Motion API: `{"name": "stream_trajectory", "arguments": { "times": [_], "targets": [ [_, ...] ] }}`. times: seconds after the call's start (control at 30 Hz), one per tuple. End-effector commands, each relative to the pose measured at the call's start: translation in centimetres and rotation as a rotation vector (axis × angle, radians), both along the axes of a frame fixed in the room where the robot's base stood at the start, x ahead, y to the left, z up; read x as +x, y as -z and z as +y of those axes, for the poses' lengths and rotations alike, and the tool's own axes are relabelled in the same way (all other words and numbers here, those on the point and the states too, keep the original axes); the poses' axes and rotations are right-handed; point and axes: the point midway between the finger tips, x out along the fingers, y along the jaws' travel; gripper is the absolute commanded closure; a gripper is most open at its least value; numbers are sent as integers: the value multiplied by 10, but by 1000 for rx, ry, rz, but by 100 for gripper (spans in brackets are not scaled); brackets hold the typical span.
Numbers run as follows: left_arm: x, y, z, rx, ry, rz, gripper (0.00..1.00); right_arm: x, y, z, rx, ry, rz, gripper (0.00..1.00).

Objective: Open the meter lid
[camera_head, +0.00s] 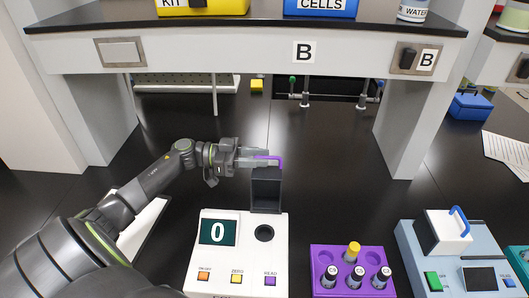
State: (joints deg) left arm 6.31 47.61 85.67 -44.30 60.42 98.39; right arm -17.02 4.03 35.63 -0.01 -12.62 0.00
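The white meter (210,268) stands on the dark bench, with a display reading 0 and a round well (264,233) in its top. Its dark lid (266,190) stands upright at the back of the meter, so the well is uncovered. A purple handle (270,158) is at the lid's top edge. My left gripper (262,158) reaches in from the left with its grey fingertips at the handle, partly overlapping it. I cannot tell whether the fingers are closed on it. My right gripper is not in view.
A purple rack (330,257) with several capped vials stands right of the meter. A pale blue device (415,248) with a white lid and blue handle is farther right. A shelf (230,45) spans the back. Open bench lies behind the meter.

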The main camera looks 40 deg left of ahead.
Motion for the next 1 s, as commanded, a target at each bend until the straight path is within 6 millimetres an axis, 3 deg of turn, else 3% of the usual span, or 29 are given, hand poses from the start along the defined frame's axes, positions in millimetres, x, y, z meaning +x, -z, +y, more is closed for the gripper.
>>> {"name": "stream_trajectory", "arguments": {
  "times": [0.2, 0.5, 0.77, 1.0],
  "targets": [
    [9, -1, -15, -1, -1, 0, 69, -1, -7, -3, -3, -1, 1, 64],
    [10, 1, -16, 0, -1, 1, 69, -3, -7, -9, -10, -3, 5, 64],
    [10, 1, -16, 0, -2, 1, 100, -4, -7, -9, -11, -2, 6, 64],
    [10, 0, -16, 1, -2, 1, 100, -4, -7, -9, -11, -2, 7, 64]
  ]
}}
